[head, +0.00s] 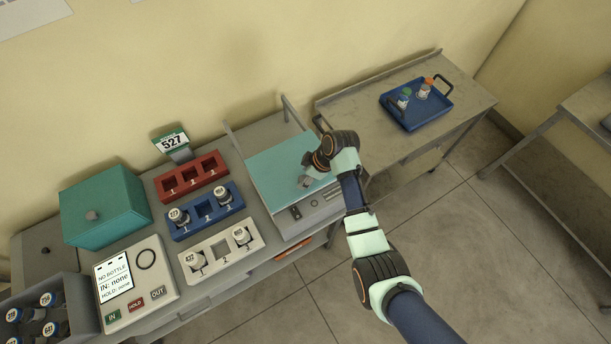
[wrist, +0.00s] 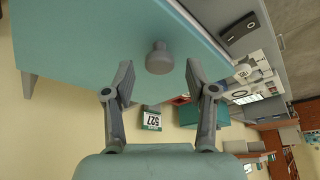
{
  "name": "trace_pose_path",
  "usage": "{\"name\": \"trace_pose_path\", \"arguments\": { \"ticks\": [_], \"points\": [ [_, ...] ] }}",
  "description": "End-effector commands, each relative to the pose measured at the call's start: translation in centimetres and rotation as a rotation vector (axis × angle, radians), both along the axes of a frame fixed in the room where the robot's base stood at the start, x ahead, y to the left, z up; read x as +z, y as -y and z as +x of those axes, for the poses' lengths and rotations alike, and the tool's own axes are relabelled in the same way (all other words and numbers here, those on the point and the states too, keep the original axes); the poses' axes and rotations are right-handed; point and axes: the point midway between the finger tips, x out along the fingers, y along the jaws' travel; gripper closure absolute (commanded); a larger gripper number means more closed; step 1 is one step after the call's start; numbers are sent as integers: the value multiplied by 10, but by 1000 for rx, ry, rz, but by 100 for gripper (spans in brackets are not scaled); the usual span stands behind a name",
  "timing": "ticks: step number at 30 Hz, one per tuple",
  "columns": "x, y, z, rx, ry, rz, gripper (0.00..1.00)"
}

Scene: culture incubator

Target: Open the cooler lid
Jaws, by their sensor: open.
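A teal lid (head: 275,168) lies flat on a grey cooler body (head: 289,226) in the middle of the bench; it fills the upper part of the wrist view (wrist: 85,45). A round grey knob (wrist: 159,58) stands on the lid. My gripper (head: 305,182) is over the lid's front right part. In the wrist view my gripper (wrist: 160,80) is open and empty. The knob shows between its fingertips, with a gap on both sides. I cannot tell how deep the knob is between them. In the head view the arm hides the lid's right edge.
Left of the cooler are red (head: 190,177), blue (head: 205,212) and white (head: 221,251) racks, a teal box (head: 105,207) and a control panel (head: 135,285). Two thin grey posts rise behind the lid. A blue tray (head: 416,119) with bottles sits on the right table.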

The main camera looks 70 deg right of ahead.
Motion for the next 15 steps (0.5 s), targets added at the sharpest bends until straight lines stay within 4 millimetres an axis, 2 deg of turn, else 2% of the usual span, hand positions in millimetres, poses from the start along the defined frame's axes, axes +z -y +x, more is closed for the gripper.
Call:
{"name": "trace_pose_path", "arguments": {
  "ticks": [3, 11, 15],
  "points": [
    [-8, -1, 4, 1, 0, 0, 43],
    [-10, -1, 5, 0, 0, -1, 45],
    [-10, -1, 4, 0, 0, -1, 68]
  ]
}}
